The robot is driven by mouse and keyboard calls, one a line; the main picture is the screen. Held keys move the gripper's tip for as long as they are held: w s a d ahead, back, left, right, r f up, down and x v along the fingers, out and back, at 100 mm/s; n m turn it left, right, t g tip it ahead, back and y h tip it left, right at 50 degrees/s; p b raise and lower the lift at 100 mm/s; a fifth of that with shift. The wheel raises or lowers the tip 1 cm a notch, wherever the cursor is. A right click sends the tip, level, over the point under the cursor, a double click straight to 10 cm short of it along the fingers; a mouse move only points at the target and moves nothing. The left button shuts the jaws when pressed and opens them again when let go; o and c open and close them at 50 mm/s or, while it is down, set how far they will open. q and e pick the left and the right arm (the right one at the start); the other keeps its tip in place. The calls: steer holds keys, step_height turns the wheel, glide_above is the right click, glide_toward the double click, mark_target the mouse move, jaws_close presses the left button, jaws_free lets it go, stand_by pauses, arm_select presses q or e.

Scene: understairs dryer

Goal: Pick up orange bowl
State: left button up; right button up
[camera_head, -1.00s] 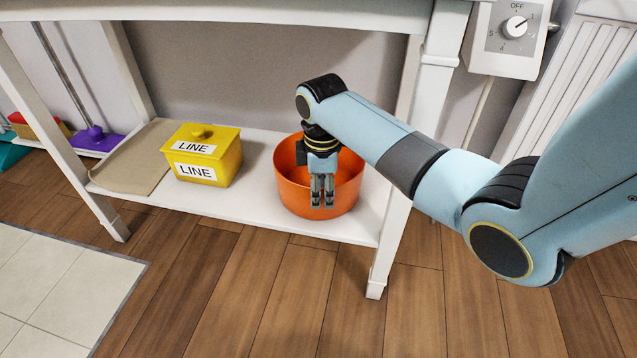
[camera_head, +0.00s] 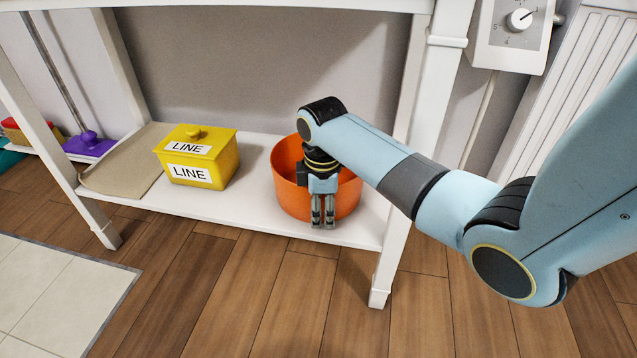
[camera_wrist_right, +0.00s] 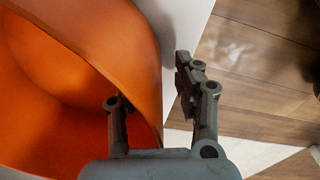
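The orange bowl (camera_head: 287,190) stands on the low white shelf at its right end. My right gripper (camera_head: 323,216) points down at the bowl's front side and hides part of it. In the right wrist view the bowl (camera_wrist_right: 60,50) fills the left side, with its inside visible. The right gripper (camera_wrist_right: 160,105) is open there, its fingers apart. One finger overlaps the bowl's inside in the picture and the other lies past the bowl's edge, over the shelf and floor. I cannot tell whether the fingers touch the bowl. My left gripper is not in view.
A yellow lidded box marked LINE (camera_head: 200,160) stands left of the bowl on the white shelf (camera_head: 240,205), with a beige cloth (camera_head: 125,170) beyond it. A white table leg (camera_head: 392,245) rises close to the bowl's right. A radiator (camera_head: 570,90) is at the right.

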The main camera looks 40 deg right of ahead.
jaws_close()
steer(key=shift+r, duration=0.1)
stand_by(0.5)
